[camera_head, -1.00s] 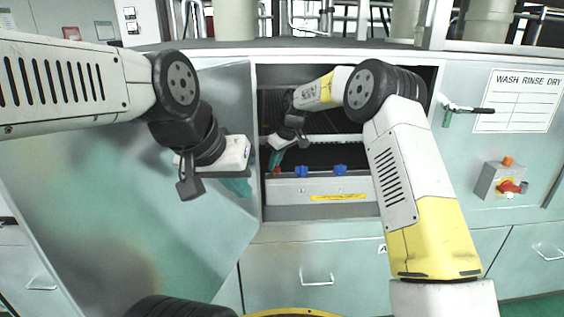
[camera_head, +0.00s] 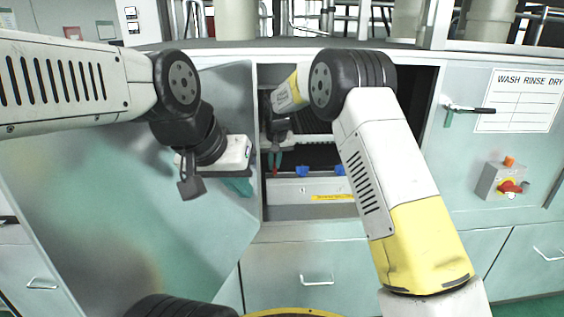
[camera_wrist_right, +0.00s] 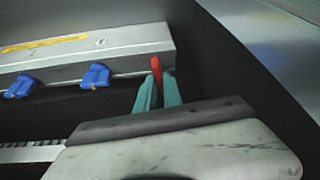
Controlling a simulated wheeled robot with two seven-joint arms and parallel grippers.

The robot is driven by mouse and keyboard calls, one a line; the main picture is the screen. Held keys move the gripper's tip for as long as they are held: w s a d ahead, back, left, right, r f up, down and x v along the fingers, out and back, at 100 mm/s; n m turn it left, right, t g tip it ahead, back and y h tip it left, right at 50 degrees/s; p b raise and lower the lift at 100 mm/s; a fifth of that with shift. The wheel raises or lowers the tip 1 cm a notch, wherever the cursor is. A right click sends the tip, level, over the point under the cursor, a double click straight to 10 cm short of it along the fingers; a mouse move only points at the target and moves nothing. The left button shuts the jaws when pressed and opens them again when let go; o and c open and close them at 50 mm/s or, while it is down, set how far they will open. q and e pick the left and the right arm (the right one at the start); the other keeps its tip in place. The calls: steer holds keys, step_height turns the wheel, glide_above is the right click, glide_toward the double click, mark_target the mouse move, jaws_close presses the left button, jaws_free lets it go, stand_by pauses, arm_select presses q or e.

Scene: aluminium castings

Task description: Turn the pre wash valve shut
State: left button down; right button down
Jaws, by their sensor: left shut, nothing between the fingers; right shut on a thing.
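A grey valve box (camera_head: 290,190) with a yellow label sits inside the open cabinet. At its left end is a red valve handle (camera_wrist_right: 156,72), small in the head view. In the right wrist view the teal fingers of my right gripper (camera_wrist_right: 158,88) are shut around this handle, which stands up between them. Its text is too small to read, so I cannot tell which valve is the pre wash one. My right gripper also shows in the head view (camera_head: 275,161). My left gripper (camera_head: 238,187) is shut and empty, in front of the open cabinet door (camera_head: 110,235).
Two blue valve handles (camera_wrist_right: 96,76) sit along the same box. The cabinet's side wall (camera_wrist_right: 225,75) is close beside my right gripper. A switch box with a red knob (camera_head: 510,186) and a wash-rinse-dry sign (camera_head: 520,100) are on the right panel.

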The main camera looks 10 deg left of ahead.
stand_by(0.5)
steer(key=c, duration=1.5)
jaws_free()
